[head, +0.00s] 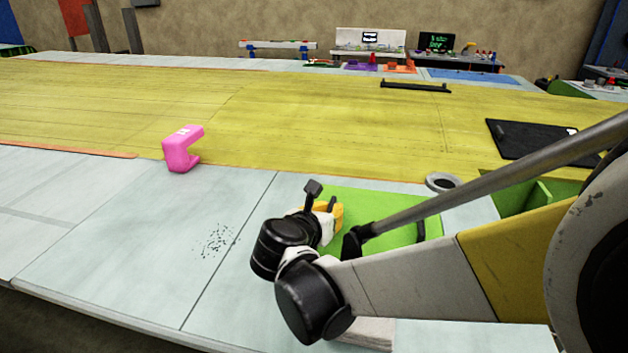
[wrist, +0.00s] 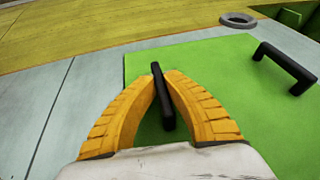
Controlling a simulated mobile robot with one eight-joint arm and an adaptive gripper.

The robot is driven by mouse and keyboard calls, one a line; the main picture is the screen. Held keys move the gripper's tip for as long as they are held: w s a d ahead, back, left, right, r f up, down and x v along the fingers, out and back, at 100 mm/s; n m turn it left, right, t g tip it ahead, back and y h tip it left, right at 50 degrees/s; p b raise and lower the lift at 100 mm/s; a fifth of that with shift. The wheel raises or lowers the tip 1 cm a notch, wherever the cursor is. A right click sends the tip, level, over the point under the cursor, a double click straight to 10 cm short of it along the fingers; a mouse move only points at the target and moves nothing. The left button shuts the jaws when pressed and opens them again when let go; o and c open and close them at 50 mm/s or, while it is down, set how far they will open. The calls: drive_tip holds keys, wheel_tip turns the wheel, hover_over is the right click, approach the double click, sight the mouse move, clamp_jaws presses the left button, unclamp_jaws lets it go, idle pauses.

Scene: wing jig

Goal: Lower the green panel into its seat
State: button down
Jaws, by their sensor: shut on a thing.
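The green panel (head: 385,208) is a flat bright green plate at the near edge of the wing, partly hidden behind my arm in the head view. It fills the right of the wrist view (wrist: 215,65). Two black handles stand on it. My gripper (wrist: 164,85) has its yellow fingers closed around the left handle (wrist: 159,92). The right handle (wrist: 288,66) is free. In the head view my gripper (head: 330,213) shows only in part. I cannot tell whether the panel lies flush or slightly above the surface.
A green-walled opening (head: 540,196) shows to the right of the panel. A grey ring (head: 443,182) lies just behind the panel. A pink clamp-shaped block (head: 182,150) stands at left. A black plate (head: 535,140) lies farther right. The pale wing skin at left is mostly clear.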

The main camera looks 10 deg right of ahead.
drive_tip(key=shift+f+b, duration=0.5)
drive_tip(key=shift+f, duration=0.15)
drive_tip(key=c, duration=1.5)
unclamp_jaws()
drive_tip(key=shift+r, duration=0.1)
drive_tip(key=shift+s, duration=0.1)
drive_tip(key=v, duration=1.2)
